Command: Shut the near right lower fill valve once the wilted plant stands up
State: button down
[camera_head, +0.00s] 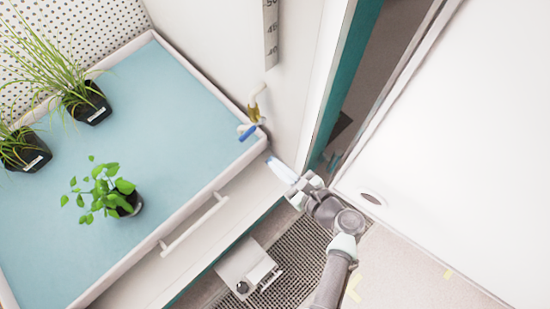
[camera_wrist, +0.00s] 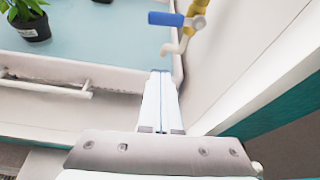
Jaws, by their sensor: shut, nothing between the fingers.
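The fill valve has a brass body (camera_head: 254,112) and a blue lever (camera_head: 247,132), by the wall at the tray's right corner. In the wrist view the blue lever (camera_wrist: 166,19) points left from the brass body (camera_wrist: 197,8), with a white spout (camera_wrist: 172,47) below. My gripper (camera_head: 269,159) is shut and empty, its fingertips just outside the tray corner. In the wrist view the gripper tips (camera_wrist: 160,72) are apart from the lever and short of it. A leafy green plant (camera_head: 103,188) in a black pot has its leaves spread, stems not visibly drooping.
The pale blue tray (camera_head: 205,189) also holds two grassy pots (camera_head: 87,102) (camera_head: 24,148). A white bar handle (camera_head: 195,226) runs along the front. A wall and teal door edge (camera_head: 340,80) stand close right of my gripper. A grey box (camera_head: 249,269) sits on the floor grating.

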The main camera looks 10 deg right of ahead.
aim_at(248, 137)
jog(key=b+x, duration=0.3)
jog(key=x, duration=0.5)
jog(key=shift+s+a+r, duration=0.1)
jog(key=shift+r, duration=0.9)
jog(key=shift+s+a+r, duration=0.1)
jog(key=shift+r, duration=0.9)
jog(key=shift+d+p, duration=0.1)
jog(key=shift+p, duration=0.2)
jog(key=r+p, duration=0.1)
jog(key=p, duration=0.3)
jog(key=shift+r, duration=0.4)
jog(key=shift+w, duration=0.1)
